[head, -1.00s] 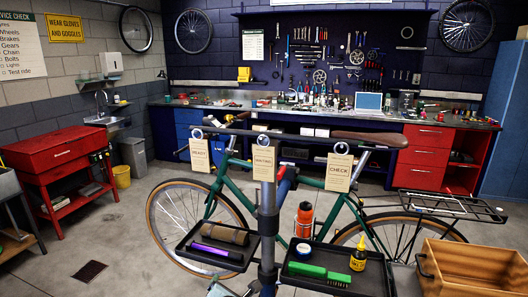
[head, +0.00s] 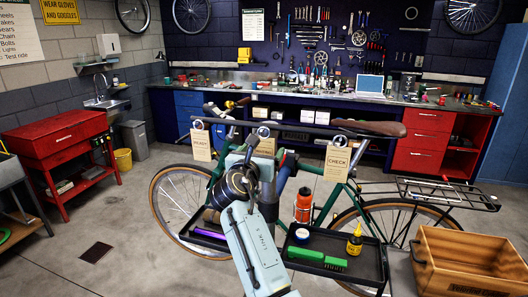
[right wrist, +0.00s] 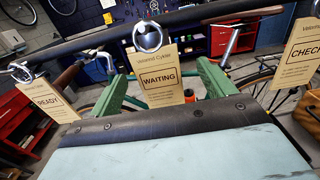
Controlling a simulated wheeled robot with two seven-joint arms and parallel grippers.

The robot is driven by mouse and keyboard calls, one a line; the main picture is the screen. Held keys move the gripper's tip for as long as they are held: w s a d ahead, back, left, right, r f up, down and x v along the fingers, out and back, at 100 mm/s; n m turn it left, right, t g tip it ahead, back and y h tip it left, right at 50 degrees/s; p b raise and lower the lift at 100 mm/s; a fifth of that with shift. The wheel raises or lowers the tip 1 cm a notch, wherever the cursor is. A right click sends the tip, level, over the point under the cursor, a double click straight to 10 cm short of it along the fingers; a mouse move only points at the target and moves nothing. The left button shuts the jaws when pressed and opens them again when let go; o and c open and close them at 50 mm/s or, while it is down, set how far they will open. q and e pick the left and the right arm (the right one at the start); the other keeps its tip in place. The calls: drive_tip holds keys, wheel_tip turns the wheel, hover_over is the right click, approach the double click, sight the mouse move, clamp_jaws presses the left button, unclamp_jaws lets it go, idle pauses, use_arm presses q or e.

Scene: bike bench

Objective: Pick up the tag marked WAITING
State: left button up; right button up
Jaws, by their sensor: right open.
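The WAITING tag (right wrist: 158,78) is a tan card hanging from a metal ring on a dark bar, in the middle of the right wrist view. In the head view the WAITING tag (head: 266,145) is mostly hidden behind my right gripper (head: 250,158). In the right wrist view the fingers of my right gripper (right wrist: 163,75) are open, one on each side of the tag's lower part. I cannot tell whether they touch it. The READY tag (head: 201,145) hangs to the left and the CHECK tag (head: 336,162) to the right. My left gripper is not in view.
A green bicycle (head: 312,165) stands behind the tags. A wooden crate (head: 470,265) is at the lower right.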

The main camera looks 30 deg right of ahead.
sight(264, 147)
drive_tip(key=shift+p+x, duration=0.3)
drive_tip(key=shift+x, duration=2.5)
drive_tip(key=shift+w+a, duration=0.15)
drive_tip(key=shift+a, duration=0.05)
drive_tip(key=c, duration=1.1)
